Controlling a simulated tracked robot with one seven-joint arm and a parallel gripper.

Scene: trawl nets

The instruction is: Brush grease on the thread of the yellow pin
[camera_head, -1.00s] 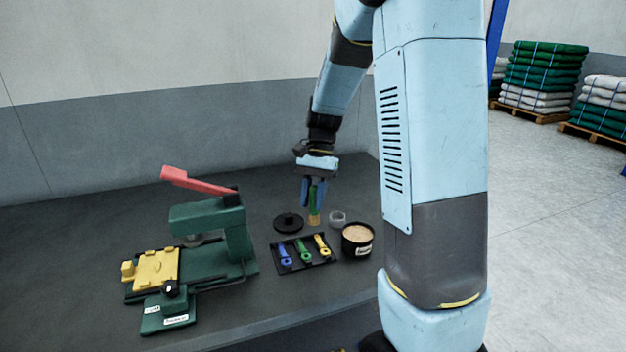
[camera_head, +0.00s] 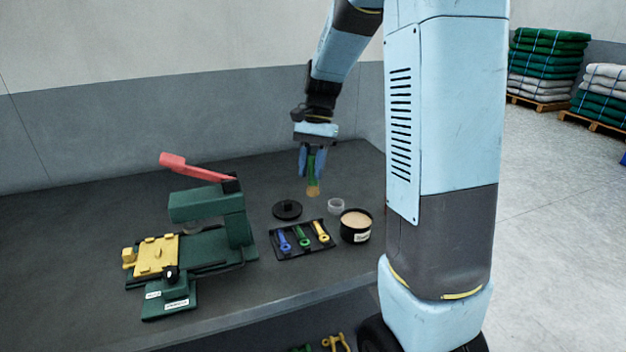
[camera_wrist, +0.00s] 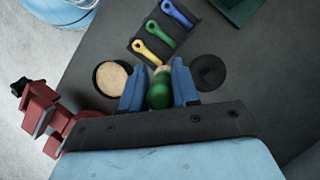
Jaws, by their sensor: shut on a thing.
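My gripper (camera_head: 312,172) is shut on a brush (camera_head: 313,186) with a green handle and tan bristles. It holds the brush bristles down above the bench, behind the pin tray. In the wrist view the brush (camera_wrist: 160,92) sits between the two blue fingers. The yellow pin (camera_head: 320,232) lies at the right of the black tray (camera_head: 282,256), beside a green and a blue pin; it also shows in the wrist view (camera_wrist: 146,52). The open grease tub (camera_head: 356,220) stands right of the tray, full of a tan paste. The thread is too small to make out.
A green press (camera_head: 210,215) with a red lever and yellow plate stands at left. A red object (camera_wrist: 45,110) shows in the wrist view.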

